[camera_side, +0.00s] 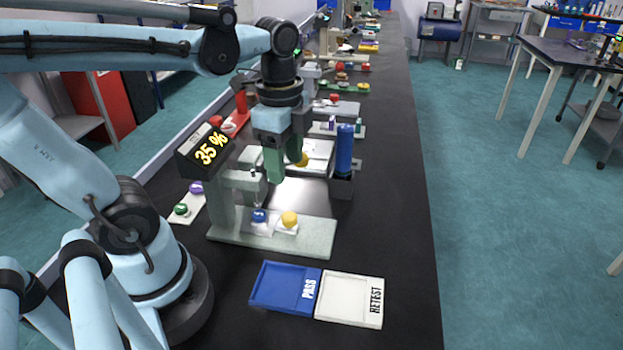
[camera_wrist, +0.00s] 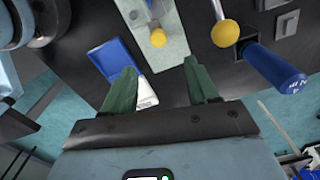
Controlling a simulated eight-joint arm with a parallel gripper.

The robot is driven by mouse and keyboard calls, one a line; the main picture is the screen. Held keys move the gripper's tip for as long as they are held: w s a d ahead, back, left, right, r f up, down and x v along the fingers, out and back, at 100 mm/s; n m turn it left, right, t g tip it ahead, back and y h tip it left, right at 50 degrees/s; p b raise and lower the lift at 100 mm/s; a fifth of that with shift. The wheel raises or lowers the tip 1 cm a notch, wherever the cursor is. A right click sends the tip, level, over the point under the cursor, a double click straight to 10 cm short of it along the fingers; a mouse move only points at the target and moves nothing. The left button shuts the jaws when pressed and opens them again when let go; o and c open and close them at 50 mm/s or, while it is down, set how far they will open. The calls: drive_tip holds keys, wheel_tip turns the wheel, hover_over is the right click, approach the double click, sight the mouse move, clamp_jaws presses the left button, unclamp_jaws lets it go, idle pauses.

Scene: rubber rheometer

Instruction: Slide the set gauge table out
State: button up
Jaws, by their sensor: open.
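The gauge with a "35 %" display (camera_side: 207,148) stands on a pale green base (camera_side: 270,240). A small white table with a yellow knob (camera_side: 289,219) sits on that base, beside a blue knob (camera_side: 259,215). In the wrist view the yellow knob (camera_wrist: 158,38) shows ahead of the fingers, on the pale green base (camera_wrist: 173,48). My gripper (camera_side: 285,165) has green fingers, points down, and is above and behind the base. In the wrist view my gripper (camera_wrist: 160,75) is open, with nothing between its fingers. The gauge's far side is partly hidden by my gripper.
A blue PASS tray (camera_side: 285,288) and a white RETEST tray (camera_side: 349,298) lie in front. A blue cylinder (camera_side: 344,150) stands behind right. A yellow ball (camera_wrist: 225,33) on a white rod is close to my gripper. The bench's right side (camera_side: 400,210) is clear.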

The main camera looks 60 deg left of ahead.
sight(288, 215)
drive_tip(key=shift+s+f, duration=0.1)
drive_tip(key=shift+f, duration=5.85)
clamp_jaws()
